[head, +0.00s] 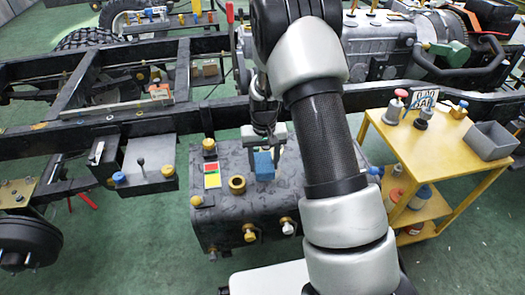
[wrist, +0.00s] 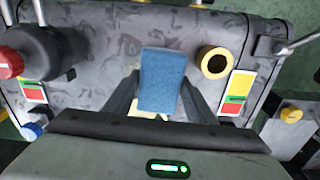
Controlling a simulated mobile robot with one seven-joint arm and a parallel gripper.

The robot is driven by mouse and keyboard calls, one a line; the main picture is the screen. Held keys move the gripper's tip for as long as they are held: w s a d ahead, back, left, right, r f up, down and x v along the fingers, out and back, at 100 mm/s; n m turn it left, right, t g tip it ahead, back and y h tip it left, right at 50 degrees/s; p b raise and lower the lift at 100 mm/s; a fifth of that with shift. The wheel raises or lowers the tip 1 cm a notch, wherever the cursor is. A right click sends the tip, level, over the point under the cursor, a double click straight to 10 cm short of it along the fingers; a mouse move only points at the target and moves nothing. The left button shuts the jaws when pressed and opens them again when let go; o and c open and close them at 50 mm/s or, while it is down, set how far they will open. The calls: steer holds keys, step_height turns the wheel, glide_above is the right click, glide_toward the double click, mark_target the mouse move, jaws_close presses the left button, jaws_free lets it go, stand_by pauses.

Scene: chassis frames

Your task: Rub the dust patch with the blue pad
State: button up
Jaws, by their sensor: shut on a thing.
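My gripper (head: 264,148) is shut on the blue pad (head: 264,166), a small block held between the fingers over the dark grey tank (head: 215,222). In the wrist view the blue pad (wrist: 160,80) sits between the two dark fingers of my gripper (wrist: 160,96). I cannot tell whether the pad touches the tank top. A pale cream patch (wrist: 147,115) shows just below the pad in the wrist view, partly hidden by the pad and gripper; it may be the dust patch. The tank top is mottled with grey smears.
A brass collar (head: 237,185) and a red, yellow and green label (head: 212,174) are left of the pad. In the wrist view a dark cylinder with a red cap (wrist: 10,64) stands at left. A yellow cart (head: 410,145) is at right. Black chassis rails (head: 95,135) run behind.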

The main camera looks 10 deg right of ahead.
steer(key=shift+r+p, duration=1.1)
steer(key=shift+r, duration=0.9)
